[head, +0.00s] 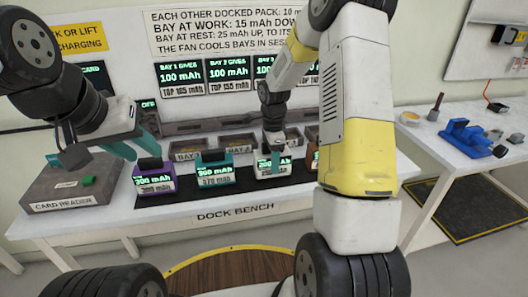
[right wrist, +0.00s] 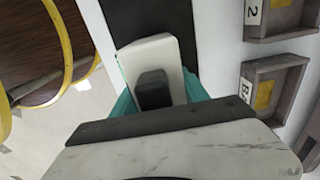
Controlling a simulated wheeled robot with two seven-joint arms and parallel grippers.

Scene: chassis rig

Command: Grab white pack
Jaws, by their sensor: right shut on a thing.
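The white pack (head: 272,168) stands upright at the black mat on the dock bench, with a green display on its front. My right gripper (head: 274,147) comes down on it from above and is shut on it. In the right wrist view the white pack (right wrist: 148,55) and its black handle (right wrist: 153,88) are between the teal fingers (right wrist: 158,100). Whether its base touches the mat cannot be told. My left gripper (head: 135,150) is empty, with its teal fingers apart, above the bench between the card reader and the purple pack.
A purple pack (head: 155,181) and a teal pack (head: 214,172) stand left of the white one. A brown pack (head: 312,158) is partly hidden by my right arm. Grey bay trays (head: 187,150) lie behind. The card reader (head: 62,203) is at left, a side table (head: 440,150) at right.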

